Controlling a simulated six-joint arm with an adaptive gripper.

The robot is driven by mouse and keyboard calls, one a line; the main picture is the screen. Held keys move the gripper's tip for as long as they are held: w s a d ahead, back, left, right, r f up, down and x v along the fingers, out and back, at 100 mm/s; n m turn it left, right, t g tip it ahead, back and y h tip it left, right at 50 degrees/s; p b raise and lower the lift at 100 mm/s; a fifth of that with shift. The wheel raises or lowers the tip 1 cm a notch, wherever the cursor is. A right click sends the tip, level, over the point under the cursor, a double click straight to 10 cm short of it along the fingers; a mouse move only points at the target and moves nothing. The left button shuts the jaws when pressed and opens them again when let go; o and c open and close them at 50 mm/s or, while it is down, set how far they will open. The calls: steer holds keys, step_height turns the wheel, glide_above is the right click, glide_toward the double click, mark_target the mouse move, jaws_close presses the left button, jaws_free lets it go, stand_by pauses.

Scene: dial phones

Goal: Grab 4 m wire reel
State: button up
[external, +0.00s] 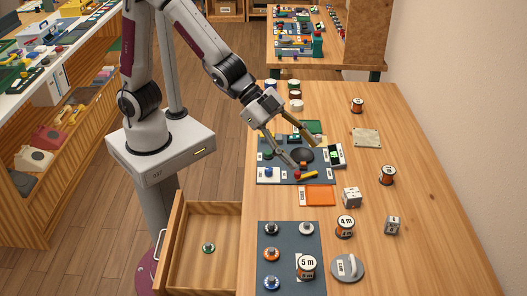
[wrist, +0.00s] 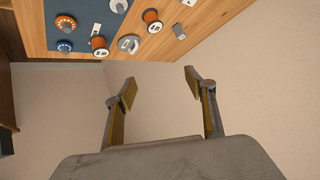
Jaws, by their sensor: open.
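The 4 m wire reel (external: 345,227) stands upright on the wooden table, right of the dark mat. It is a copper-coloured spool with a white "4 m" label. It also shows near the top of the wrist view (wrist: 152,18). A similar 5 m reel (external: 306,267) stands on the mat's right edge and also shows in the wrist view (wrist: 99,45). My gripper (external: 301,154) is open and empty, above the blue mat farther back, well apart from the 4 m reel. In the wrist view its fingers (wrist: 158,86) are spread.
Two more copper spools (external: 357,104) (external: 387,175) stand unlabelled to this view. An open drawer (external: 205,275) juts out at left. A wall bounds the right.

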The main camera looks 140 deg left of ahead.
steer(key=w+a+f+t+h, duration=0.1)
steer(key=w+a+f+t, duration=0.1)
steer(key=w+a+f, duration=0.35)
steer(key=t+h, duration=0.1)
steer(key=h, duration=0.1)
glide_toward(341, 218)
steer(key=w, duration=0.4)
steer(key=shift+r+m, duration=0.25)
steer(key=shift+m, duration=0.15)
steer(key=shift+f+t+h, duration=0.3)
steer(key=shift+f+h, duration=0.1)
steer(key=shift+f, duration=0.5)
steer(key=shift+x, duration=1.25)
steer(key=shift+f, duration=0.1)
steer(key=shift+f+x, duration=0.15)
steer(key=shift+x, duration=0.6)
steer(key=shift+f+x, duration=0.15)
steer(key=shift+x, duration=1.55)
steer(key=shift+a, duration=0.15)
